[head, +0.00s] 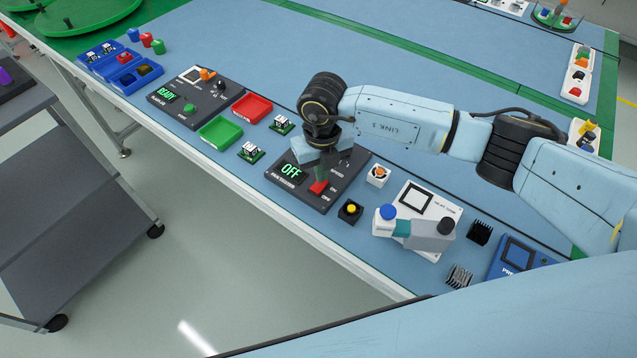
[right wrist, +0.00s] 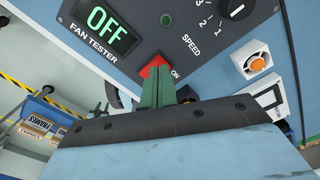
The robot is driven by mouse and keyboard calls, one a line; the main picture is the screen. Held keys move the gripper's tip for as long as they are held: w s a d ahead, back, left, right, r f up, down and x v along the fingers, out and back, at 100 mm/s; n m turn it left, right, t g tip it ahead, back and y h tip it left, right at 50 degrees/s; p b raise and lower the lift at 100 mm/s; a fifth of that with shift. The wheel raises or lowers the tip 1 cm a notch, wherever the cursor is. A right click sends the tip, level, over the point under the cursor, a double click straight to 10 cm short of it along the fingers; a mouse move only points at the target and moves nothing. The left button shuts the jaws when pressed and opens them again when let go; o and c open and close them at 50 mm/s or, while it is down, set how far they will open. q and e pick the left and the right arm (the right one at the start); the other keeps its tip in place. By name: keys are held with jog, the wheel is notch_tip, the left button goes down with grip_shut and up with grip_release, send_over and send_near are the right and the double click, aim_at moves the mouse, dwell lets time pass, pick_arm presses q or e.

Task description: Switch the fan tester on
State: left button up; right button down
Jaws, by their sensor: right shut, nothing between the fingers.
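The fan tester (head: 301,188) is a dark panel on the blue bench, with a green display (head: 291,170) reading OFF. The same display (right wrist: 107,23) reads OFF in the right wrist view. Its red switch (head: 318,188) sits near the panel's front edge; the switch (right wrist: 154,66) also shows in the right wrist view, beside the word ON. A speed dial (right wrist: 237,8) is on the panel too. My right gripper (right wrist: 163,88) is shut and empty, its green fingertips at the switch's near edge. I cannot tell whether they touch it. My left gripper is not in view.
A black box with a yellow button (head: 350,209), a small white fan with an orange hub (head: 377,174) and a white device (head: 425,215) stand close to the tester. Red (head: 252,107) and green (head: 220,132) trays lie to the left. The bench's front edge is near.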

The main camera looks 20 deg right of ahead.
jog(key=shift+f+b, duration=0.35)
jog(key=shift+f, duration=0.15)
jog(key=shift+r+p, duration=2.75)
jog(key=shift+r, duration=0.85)
jog(key=shift+s+f, duration=0.1)
